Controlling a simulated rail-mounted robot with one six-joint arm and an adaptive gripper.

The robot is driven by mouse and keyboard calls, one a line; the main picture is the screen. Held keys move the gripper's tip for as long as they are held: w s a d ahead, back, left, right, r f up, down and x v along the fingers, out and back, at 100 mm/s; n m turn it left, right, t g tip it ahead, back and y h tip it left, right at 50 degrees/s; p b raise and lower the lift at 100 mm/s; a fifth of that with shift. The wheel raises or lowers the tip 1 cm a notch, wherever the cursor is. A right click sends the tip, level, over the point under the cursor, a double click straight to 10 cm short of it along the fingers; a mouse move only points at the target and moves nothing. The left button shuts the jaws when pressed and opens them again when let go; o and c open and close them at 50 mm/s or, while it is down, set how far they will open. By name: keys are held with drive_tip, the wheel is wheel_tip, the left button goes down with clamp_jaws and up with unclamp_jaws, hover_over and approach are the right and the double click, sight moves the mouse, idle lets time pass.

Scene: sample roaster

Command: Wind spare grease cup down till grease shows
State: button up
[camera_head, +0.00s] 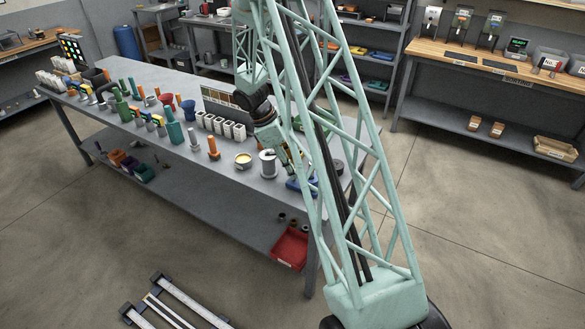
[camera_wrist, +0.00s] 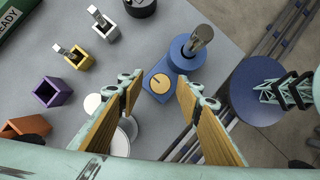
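In the wrist view my gripper (camera_wrist: 158,92) is open, with its two tan-padded fingers spread apart. Between and beyond the fingertips is a small blue block with a yellow face and a dark mark (camera_wrist: 159,82). It adjoins a round blue base (camera_wrist: 187,58) carrying a tilted-looking silver cylinder (camera_wrist: 201,39). I cannot tell for sure whether this is the spare grease cup; no grease is discernible. In the head view my gripper (camera_head: 288,152) is over the near right part of the grey table (camera_head: 222,172), partly hidden by my lattice arm. A blue item (camera_head: 299,184) shows below it.
A pale round item (camera_wrist: 118,138) is partly hidden behind the left finger. A large blue disc (camera_wrist: 262,90) is at right. A red bin (camera_head: 290,248) is on the lower shelf.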

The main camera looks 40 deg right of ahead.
drive_tip(key=c, duration=0.8)
drive_tip(key=m+g+y+p, duration=0.1)
drive_tip(key=m, duration=0.3)
drive_tip(key=shift+d+p, duration=0.15)
drive_tip(key=shift+p, duration=0.2)
drive_tip(key=m+y, duration=0.1)
drive_tip(key=m, duration=0.2)
drive_tip(key=m+y, duration=0.1)
drive_tip(key=m, duration=0.1)
drive_tip(key=shift+w+d+m+g+p, duration=0.1)
drive_tip(key=shift+d+m+g+p, duration=0.05)
drive_tip(key=shift+m+g+p, duration=0.2)
drive_tip(key=m+y, duration=0.2)
drive_tip(key=m, duration=0.3)
drive_tip(key=shift+d+m, duration=0.15)
drive_tip(key=shift+m, duration=0.1)
drive_tip(key=m+t+y, duration=0.1)
drive_tip(key=m, duration=0.3)
drive_tip(key=shift+y, duration=0.4)
drive_tip(key=shift+m+t, duration=0.25)
drive_tip(key=shift+m, duration=0.15)
